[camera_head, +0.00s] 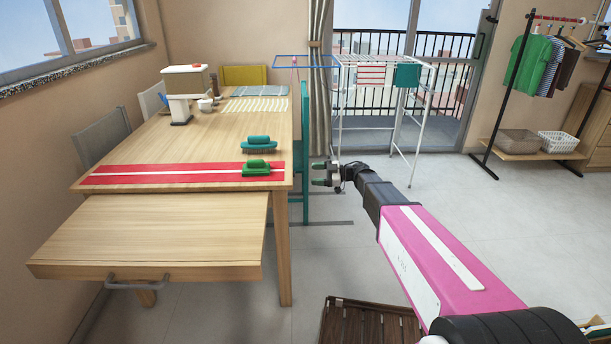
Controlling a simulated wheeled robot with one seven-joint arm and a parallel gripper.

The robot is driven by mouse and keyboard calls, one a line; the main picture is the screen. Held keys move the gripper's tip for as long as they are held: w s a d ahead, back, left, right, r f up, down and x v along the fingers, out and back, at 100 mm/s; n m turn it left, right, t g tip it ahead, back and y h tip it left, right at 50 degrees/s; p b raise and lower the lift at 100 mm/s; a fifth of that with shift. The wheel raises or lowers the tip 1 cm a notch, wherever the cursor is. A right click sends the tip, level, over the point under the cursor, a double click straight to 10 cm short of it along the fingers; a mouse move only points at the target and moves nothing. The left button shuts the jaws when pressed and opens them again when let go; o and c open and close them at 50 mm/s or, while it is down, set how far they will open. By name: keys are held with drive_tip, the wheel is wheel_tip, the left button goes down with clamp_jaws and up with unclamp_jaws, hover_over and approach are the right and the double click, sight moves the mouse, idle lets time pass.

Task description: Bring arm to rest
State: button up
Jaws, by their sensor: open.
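My gripper (322,174) is at the end of my outstretched pink and black arm (425,245), just right of the table's right edge. Its two dark fingers with green tips point left and are apart, with nothing seen between them. The wooden table (200,150) stands at the left, with a lower wooden leaf (150,235) sticking out toward me. A green brush (257,168) lies on a red runner with a white stripe (130,174), left of my gripper. A teal brush (258,145) lies behind it.
A teal chair (305,150) stands close behind my gripper. A white drying rack (385,95) is farther back. A brown slatted crate (370,322) sits on the floor below my arm. A clothes rail (515,75) stands at the right.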

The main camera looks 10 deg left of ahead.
drive_tip(key=shift+w+d, duration=0.1)
drive_tip(key=shift+d, duration=0.85)
drive_tip(key=shift+r, duration=0.1)
